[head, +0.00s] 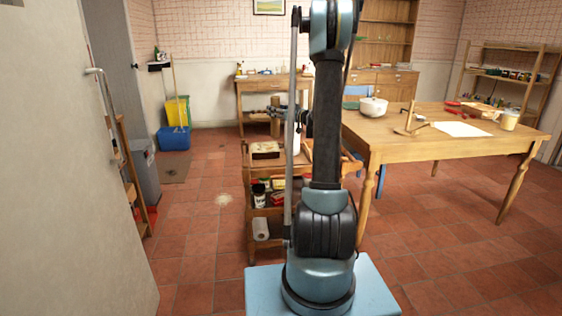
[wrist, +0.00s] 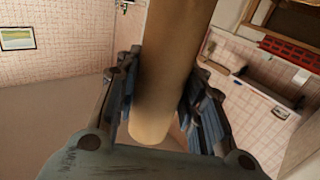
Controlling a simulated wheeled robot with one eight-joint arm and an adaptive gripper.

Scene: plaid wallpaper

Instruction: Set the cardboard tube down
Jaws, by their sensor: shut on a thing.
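The cardboard tube (wrist: 165,80) is a plain tan cylinder. In the wrist view it runs from the top edge down between the fingers of my gripper (wrist: 165,100), which is shut on it with a finger on each side. In the head view my gripper (head: 282,113) is small and partly hidden behind my arm, above a wooden cart. A short tan piece of the tube (head: 275,128) seems to show just below it. I cannot tell whether the tube touches anything.
The wooden cart (head: 253,175) holds a box, bottles and a paper roll (head: 260,229). A wooden table (head: 440,146) on the right bears a white pot (head: 373,106), a paper sheet (head: 460,129) and a cup (head: 509,120). A side table (head: 249,86) stands behind.

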